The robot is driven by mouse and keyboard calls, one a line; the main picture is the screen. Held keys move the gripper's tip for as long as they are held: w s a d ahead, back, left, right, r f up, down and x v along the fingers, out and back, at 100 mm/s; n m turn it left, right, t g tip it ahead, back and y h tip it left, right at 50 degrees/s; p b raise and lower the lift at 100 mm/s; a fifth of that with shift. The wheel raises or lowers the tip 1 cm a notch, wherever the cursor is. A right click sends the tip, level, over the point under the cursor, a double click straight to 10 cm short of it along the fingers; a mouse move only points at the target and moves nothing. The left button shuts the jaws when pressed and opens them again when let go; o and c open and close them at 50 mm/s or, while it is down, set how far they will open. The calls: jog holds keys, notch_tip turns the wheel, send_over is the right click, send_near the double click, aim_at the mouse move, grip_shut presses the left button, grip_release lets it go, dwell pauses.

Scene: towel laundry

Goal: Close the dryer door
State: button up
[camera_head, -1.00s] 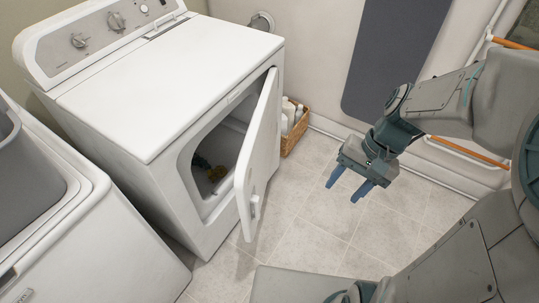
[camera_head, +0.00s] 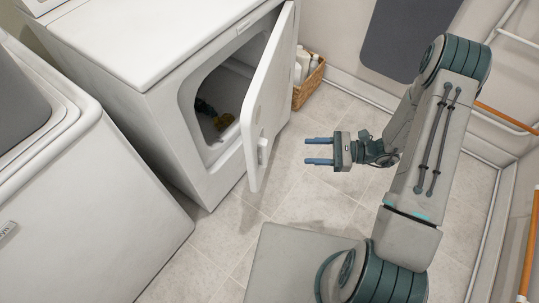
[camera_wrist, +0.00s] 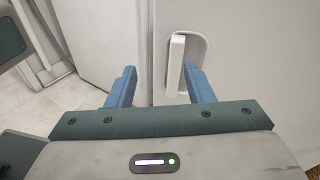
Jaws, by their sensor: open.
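The white dryer (camera_head: 165,75) stands at the upper left of the head view. Its door (camera_head: 268,95) is swung open, hinged on the far side. The dark drum opening holds some yellowish and dark cloth (camera_head: 213,115). The door handle (camera_head: 262,151) is on the outer face near the free edge. My gripper (camera_head: 306,151) is open and empty, to the right of the door and apart from it, with its blue fingers pointing left toward the door. In the wrist view, the door handle (camera_wrist: 177,65) shows just beyond and between the fingertips (camera_wrist: 161,80).
A second white machine (camera_head: 85,190) stands at the left. A wicker basket with white bottles (camera_head: 308,80) sits by the wall behind the door. A dark grey panel (camera_head: 408,30) is on the back wall. Tiled floor (camera_head: 300,195) is free between the door and my base.

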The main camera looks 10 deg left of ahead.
notch_tip(320, 180, down, 7)
jog(key=m+t+y+b, duration=0.1)
jog(key=m+t, duration=0.2)
jog(key=w+a, duration=0.1)
jog(key=a, duration=1.2)
jog(key=shift+a, duration=0.4)
jog(key=shift+r, duration=0.1)
